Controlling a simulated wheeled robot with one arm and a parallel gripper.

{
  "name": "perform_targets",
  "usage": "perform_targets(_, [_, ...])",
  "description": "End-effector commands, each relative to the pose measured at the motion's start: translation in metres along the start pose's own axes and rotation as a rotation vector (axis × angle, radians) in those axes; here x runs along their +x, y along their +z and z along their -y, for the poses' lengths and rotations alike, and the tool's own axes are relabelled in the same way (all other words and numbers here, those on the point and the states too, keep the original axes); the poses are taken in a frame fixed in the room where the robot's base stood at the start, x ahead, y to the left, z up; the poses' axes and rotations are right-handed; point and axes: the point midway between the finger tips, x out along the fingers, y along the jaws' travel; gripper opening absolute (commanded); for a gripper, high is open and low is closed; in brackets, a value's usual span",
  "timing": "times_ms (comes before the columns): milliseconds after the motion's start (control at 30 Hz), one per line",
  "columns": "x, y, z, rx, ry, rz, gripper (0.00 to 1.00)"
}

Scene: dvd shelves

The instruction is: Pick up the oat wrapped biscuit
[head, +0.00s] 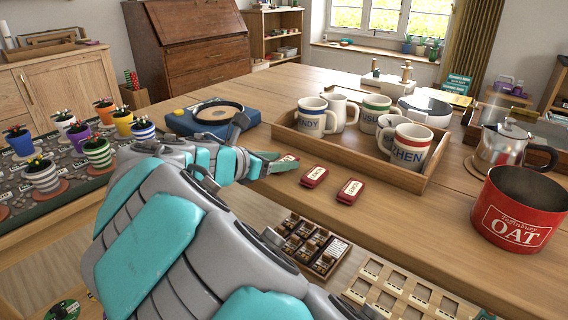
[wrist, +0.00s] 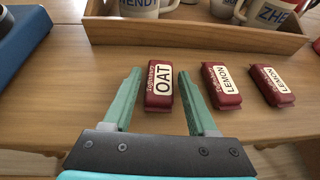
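The oat wrapped biscuit (wrist: 159,86) is a dark red packet with a cream label reading OAT. It lies on the wooden table, long side pointing away from me. In the wrist view my gripper (wrist: 158,70) is open, with one teal finger on each side of the packet. In the head view my gripper (head: 268,161) is at the table's near edge and hides most of the oat packet (head: 289,158).
Two similar red packets labelled LEMON (wrist: 222,84) (wrist: 271,85) lie to the right. A wooden tray (head: 290,143) of mugs stands behind. A red OAT tin (head: 515,215) and a metal pot (head: 500,147) are at the right. A blue object (head: 187,123) is at the left.

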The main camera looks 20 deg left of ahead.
Motion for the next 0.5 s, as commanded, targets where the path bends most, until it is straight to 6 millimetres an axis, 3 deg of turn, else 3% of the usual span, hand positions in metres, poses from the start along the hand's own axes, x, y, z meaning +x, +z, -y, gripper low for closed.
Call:
perform_targets(67, [-0.0001,-0.0001,0.0000,0.000,0.000,0.000,0.48])
perform_targets(500, [-0.0001,-0.0001,0.0001,0.000,0.000,0.000,0.00])
